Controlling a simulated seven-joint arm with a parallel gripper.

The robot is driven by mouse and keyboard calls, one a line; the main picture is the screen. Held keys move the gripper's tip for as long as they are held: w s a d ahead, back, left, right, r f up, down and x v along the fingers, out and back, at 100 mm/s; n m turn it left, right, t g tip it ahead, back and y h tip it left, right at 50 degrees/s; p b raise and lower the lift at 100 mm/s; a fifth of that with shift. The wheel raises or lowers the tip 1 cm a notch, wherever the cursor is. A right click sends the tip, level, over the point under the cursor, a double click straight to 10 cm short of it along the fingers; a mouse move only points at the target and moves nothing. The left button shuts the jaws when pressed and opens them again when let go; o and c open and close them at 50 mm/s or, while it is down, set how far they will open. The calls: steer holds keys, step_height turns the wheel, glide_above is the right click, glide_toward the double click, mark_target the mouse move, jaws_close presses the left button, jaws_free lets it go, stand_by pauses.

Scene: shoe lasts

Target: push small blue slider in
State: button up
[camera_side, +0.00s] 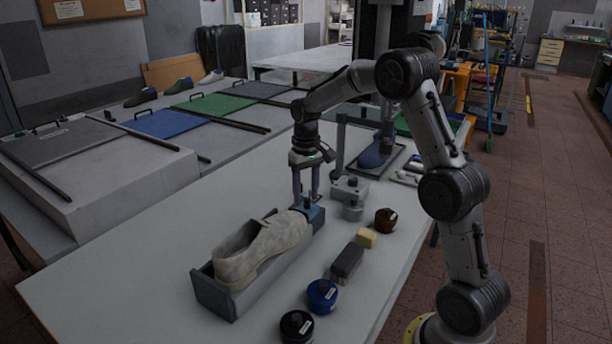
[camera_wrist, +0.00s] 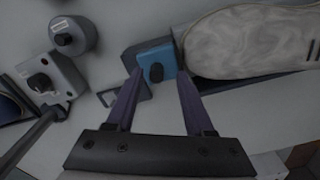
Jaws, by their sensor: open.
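The small blue slider (camera_side: 316,214) is a blue block with a black knob at the far right end of a grey tray (camera_side: 213,296). In the wrist view the blue slider (camera_wrist: 160,56) lies at the upper middle, with its dark knob facing the camera. A pale grey shoe (camera_side: 262,250) lies in the tray, its toe close to the slider; the shoe (camera_wrist: 245,42) fills the upper right of the wrist view. My gripper (camera_side: 305,199) points down over the slider, open, its fingertips on either side of the knob (camera_wrist: 155,73). I cannot tell whether they touch it.
A grey metal fixture (camera_side: 349,189) stands just right of the slider. A brown tin (camera_side: 386,220), yellow block (camera_side: 367,238), dark brush (camera_side: 347,262), blue tin (camera_side: 322,296) and black tin (camera_side: 296,327) line the table's right side. The table's left part is clear.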

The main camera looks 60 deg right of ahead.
mark_target(306, 199)
step_height(306, 199, up, 13)
steer(key=shift+r, duration=0.15)
stand_by(0.5)
steer(key=s+a+r+n+t, duration=0.3)
steer(key=s+a+r, duration=0.6)
steer(key=s+a, duration=0.25)
steer(key=s+a+f+t, duration=0.1)
steer(key=s+a+f, duration=0.2)
steer(key=s+f, duration=0.3)
steer(key=s+a+f+n+t, duration=0.1)
steer(key=s+a+f, duration=0.2)
steer(key=s+f, duration=0.2)
steer(key=s, duration=0.3)
steer(key=shift+s+f+n+t, duration=0.3)
steer(key=shift+f, duration=0.1)
